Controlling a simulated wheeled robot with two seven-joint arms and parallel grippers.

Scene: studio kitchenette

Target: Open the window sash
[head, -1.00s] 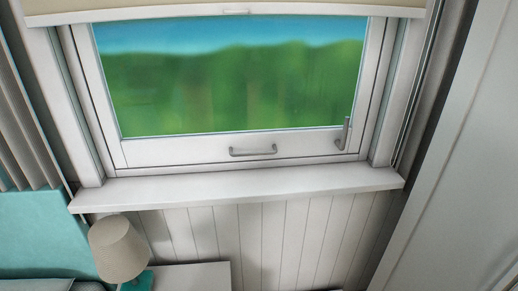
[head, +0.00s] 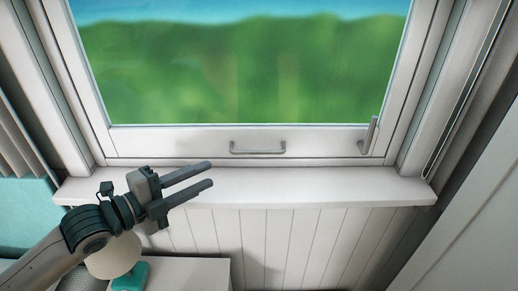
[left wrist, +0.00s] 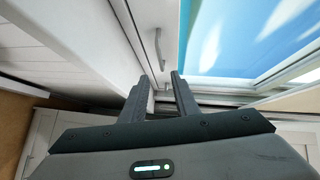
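The window sash (head: 200,143) has a white frame around a glass pane and sits in its frame, looking shut. A grey bar handle (head: 258,148) is on the middle of its bottom rail. A grey lever (head: 369,135) stands upright at its lower right corner. My left gripper (head: 211,174) is open and empty, in front of the sill, to the left of and a little below the bar handle. In the left wrist view its fingers (left wrist: 161,85) are apart, with a grey handle (left wrist: 159,47) beyond them. My right gripper is not in view.
A white sill (head: 330,192) juts out below the sash. A lamp (head: 112,257) with a teal base stands on a white surface (head: 190,272) below, partly behind my left arm. A grey-white panel (head: 475,215) is at the right. The space before the sill's right half is clear.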

